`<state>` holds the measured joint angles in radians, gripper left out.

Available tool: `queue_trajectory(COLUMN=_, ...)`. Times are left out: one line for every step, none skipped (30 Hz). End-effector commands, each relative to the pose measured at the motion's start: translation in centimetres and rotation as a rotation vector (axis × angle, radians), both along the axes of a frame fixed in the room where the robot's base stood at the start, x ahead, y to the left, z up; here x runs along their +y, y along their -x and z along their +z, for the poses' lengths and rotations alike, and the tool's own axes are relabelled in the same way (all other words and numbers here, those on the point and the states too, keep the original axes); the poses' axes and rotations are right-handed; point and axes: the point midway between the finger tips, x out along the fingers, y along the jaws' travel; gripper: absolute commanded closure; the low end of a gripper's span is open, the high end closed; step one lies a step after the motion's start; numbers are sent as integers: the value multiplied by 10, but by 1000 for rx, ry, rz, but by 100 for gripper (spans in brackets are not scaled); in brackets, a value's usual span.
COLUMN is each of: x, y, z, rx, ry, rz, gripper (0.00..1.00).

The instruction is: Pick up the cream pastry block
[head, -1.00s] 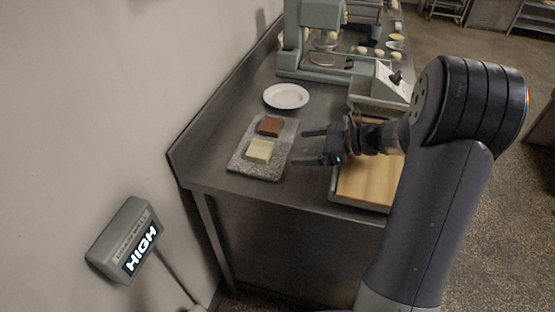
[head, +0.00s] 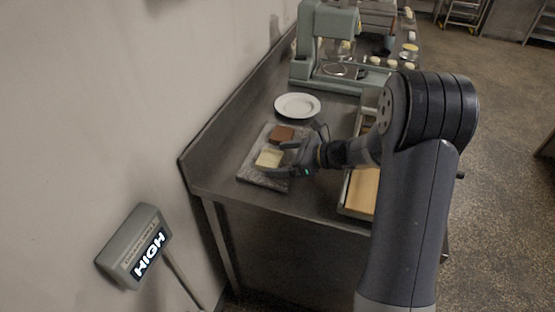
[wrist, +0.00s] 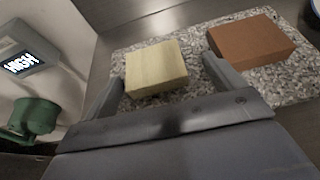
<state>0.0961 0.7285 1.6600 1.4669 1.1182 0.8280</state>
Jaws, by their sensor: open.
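The cream pastry block (head: 268,158) lies on a grey speckled slab (head: 262,180) near the counter's left end. In the wrist view the cream block (wrist: 155,68) sits ahead of my gripper, between the lines of its two fingers. My gripper (head: 277,160) is open and low over the slab, with its fingers reaching towards the block from the right. In the wrist view my gripper (wrist: 165,85) holds nothing. I cannot tell whether a finger touches the block. A brown block (wrist: 250,42) lies on the slab just right of the right finger; it also shows in the head view (head: 281,134).
A white plate (head: 297,105) lies behind the slab. A wooden board in a metal-edged tray (head: 360,190) is to the right, under my arm. A green mixer (head: 325,45) stands farther back. The wall is on the left, with a lit "HIGH" sign (head: 150,250) in front.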

Motion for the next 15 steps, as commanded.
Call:
queue_trajectory(x=0, y=0, z=0, rx=0, ry=0, rz=0, gripper=11)
queue_trajectory(x=0, y=0, z=0, rx=0, ry=0, rz=0, gripper=11)
queue_trajectory(x=0, y=0, z=0, rx=0, ry=0, rz=0, gripper=14)
queue_trajectory(x=0, y=0, z=0, rx=0, ry=0, rz=0, gripper=17)
queue_trajectory(x=0, y=0, z=0, rx=0, ry=0, rz=0, gripper=19)
queue_trajectory(x=0, y=0, z=0, rx=0, ry=0, rz=0, gripper=22)
queue_trajectory(x=0, y=0, z=0, rx=0, ry=0, rz=0, gripper=25)
queue_trajectory(x=0, y=0, z=0, rx=0, ry=0, rz=0, gripper=27)
queue_trajectory(x=0, y=0, z=0, rx=0, ry=0, rz=0, gripper=31)
queue_trajectory(x=0, y=0, z=0, rx=0, ry=0, rz=0, gripper=33)
queue_trajectory(x=0, y=0, z=0, rx=0, ry=0, rz=0, gripper=35)
queue_trajectory(x=0, y=0, z=0, rx=0, ry=0, rz=0, gripper=39)
queue_trajectory(x=0, y=0, z=0, rx=0, ry=0, rz=0, gripper=41)
queue_trajectory(x=0, y=0, z=0, rx=-1, ry=0, rz=0, gripper=44)
queue_trajectory(x=0, y=0, z=0, rx=0, ry=0, rz=0, gripper=47)
